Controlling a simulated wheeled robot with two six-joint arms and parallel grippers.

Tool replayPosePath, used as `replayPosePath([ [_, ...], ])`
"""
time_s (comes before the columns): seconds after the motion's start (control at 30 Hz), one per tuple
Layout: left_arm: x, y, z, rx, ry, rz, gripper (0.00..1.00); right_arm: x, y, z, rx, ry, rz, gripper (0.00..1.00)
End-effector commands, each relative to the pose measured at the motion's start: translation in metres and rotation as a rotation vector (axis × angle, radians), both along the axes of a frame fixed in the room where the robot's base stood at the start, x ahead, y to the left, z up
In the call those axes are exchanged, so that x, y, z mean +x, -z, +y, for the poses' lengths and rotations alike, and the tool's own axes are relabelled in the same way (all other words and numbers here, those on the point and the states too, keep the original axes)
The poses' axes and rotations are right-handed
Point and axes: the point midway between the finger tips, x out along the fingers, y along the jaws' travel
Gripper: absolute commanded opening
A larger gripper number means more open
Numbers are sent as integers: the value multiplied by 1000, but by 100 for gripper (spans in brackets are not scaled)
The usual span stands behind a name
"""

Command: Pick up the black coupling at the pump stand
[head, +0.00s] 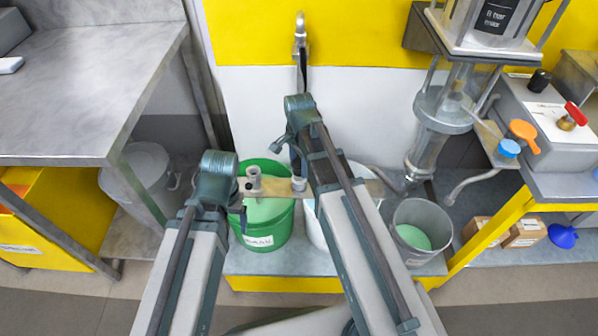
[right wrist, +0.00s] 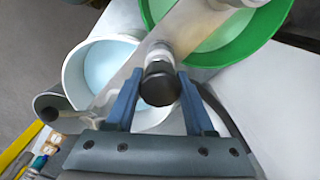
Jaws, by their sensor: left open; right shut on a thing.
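The black coupling (right wrist: 160,86) shows in the right wrist view as a dark round piece between the two blue fingers of my right gripper (right wrist: 160,100), which is shut on it. It sits in line with a metal fitting on a pale bar (right wrist: 196,25); I cannot tell whether they touch. In the head view my right gripper (head: 297,165) is over the bar between the green and white buckets, and its fingers are mostly hidden by my arm. My left gripper (head: 243,207) is open at the bar's left end, near an upright fitting (head: 254,182).
The green bucket (head: 262,240) and a white bucket (right wrist: 78,75) hold pale liquid under the bar. A grey bucket (head: 421,225) stands right. A metal pump stand (head: 440,110) and a grey box (head: 550,110) with a small black piece (head: 539,80) stand further right. A steel table (head: 80,80) is left.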

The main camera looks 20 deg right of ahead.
Motion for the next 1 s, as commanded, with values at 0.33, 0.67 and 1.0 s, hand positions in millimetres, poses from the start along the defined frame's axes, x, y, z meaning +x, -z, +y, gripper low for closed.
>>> replayPosePath([
  [0.33,0,0,0,0,0,0,79,0,0,0,0,0,0,0],
  [0.67,0,-9,0,0,0,0,79,0,-8,0,0,0,0,0],
  [1.0,0,-51,0,0,0,0,79,0,-50,0,0,0,0,0],
])
